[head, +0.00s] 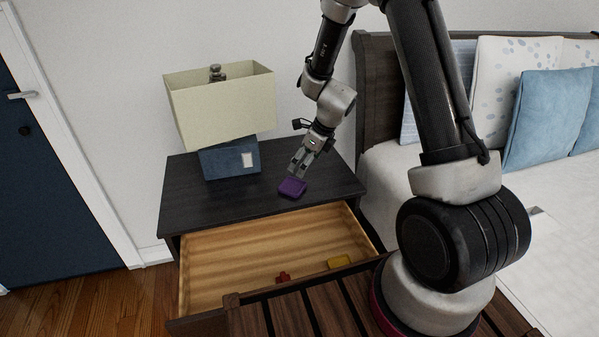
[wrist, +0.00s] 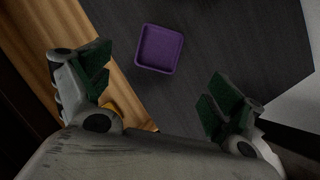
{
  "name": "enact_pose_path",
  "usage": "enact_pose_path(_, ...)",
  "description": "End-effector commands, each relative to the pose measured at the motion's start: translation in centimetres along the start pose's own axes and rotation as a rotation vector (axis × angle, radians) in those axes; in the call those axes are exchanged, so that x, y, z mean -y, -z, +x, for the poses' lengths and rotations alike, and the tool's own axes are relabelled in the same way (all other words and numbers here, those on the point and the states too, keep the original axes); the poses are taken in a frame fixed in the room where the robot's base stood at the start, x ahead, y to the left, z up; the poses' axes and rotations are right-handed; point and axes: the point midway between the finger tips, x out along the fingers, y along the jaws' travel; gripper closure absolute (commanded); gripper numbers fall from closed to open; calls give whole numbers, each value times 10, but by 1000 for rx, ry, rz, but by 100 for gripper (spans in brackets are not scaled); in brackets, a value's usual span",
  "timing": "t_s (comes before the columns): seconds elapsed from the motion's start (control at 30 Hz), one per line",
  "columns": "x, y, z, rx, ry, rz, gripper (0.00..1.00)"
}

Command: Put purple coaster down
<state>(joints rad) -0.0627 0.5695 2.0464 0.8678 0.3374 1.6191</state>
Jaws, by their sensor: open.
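The purple coaster (head: 292,187) is a small square with a raised rim. It lies flat on the dark nightstand top (head: 195,205), near the front edge above the open drawer. My gripper (head: 298,172) is just above and behind it in the head view, pointing down. In the wrist view, the coaster (wrist: 160,48) shows whole, beyond the gap between the spread fingers of my gripper (wrist: 155,90). The fingers are open and hold nothing; the coaster appears apart from them.
A lamp with a cream shade (head: 222,105) and blue base (head: 230,160) stands on the nightstand. The open wooden drawer (head: 240,260) holds a red item (head: 283,277) and a yellow item (head: 340,262). A bed (head: 390,170) is at right. The nightstand's left front is clear.

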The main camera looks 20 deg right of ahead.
Motion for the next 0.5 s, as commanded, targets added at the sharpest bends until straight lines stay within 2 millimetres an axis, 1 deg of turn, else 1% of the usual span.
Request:
enact_pose_path(0.07,0,0,-7,0,0,0,7)
enact_pose_path(0.27,-1,-1,-17,3,-1,-24,7)
enact_pose_path(0.37,-4,-7,-45,19,2,-149,7)
enact_pose_path(0.47,-14,-10,-96,37,7,-401,7)
enact_pose_path(0.5,-20,-10,-121,42,12,-529,7)
